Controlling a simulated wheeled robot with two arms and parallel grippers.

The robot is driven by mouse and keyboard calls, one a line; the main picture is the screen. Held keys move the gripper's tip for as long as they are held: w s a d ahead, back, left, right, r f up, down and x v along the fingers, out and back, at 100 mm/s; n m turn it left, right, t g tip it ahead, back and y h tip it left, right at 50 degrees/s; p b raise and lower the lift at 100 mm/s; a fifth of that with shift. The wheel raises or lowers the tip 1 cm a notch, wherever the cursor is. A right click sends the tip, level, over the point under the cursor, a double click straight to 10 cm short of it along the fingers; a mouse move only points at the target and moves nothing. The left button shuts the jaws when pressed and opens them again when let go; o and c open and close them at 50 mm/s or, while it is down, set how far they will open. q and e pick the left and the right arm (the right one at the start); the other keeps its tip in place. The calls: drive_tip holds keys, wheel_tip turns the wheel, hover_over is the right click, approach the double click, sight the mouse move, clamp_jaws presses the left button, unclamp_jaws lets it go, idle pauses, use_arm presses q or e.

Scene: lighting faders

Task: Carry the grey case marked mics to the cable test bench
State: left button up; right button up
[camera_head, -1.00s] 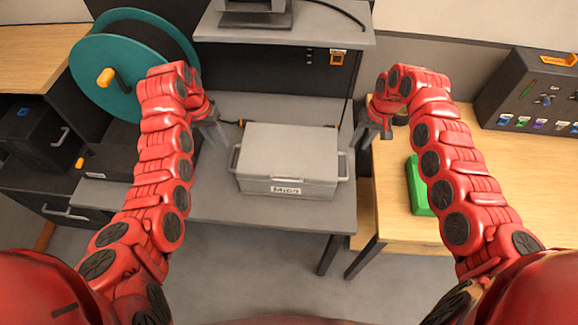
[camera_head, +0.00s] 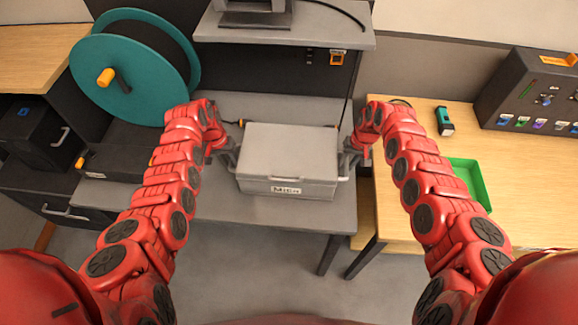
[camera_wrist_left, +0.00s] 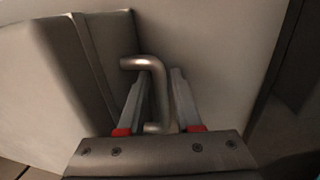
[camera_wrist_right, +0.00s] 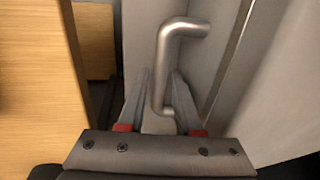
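The grey case marked mics (camera_head: 288,155) sits flat on the grey bench, its label facing me. It has a metal handle at each end. My left gripper (camera_head: 228,156) is at its left handle. In the left wrist view that handle (camera_wrist_left: 157,80) lies between the two fingers, which look apart. My right gripper (camera_head: 347,160) is at the right handle. In the right wrist view this handle (camera_wrist_right: 165,75) also lies between spread fingers. The fingers partly hide the handles in the head view.
The grey bench (camera_head: 230,210) has a shelf (camera_head: 330,25) above. A teal cable reel (camera_head: 100,85) stands at left. On the right, a wooden table (camera_head: 410,225) carries a green tray (camera_head: 480,185), a small dark device (camera_head: 445,122) and a dark panel box with coloured sockets (camera_head: 540,90).

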use_arm(q)
clamp_jaws()
use_arm(e)
clamp_jaws()
drive_tip(key=shift+r, duration=0.1)
idle(1.1)
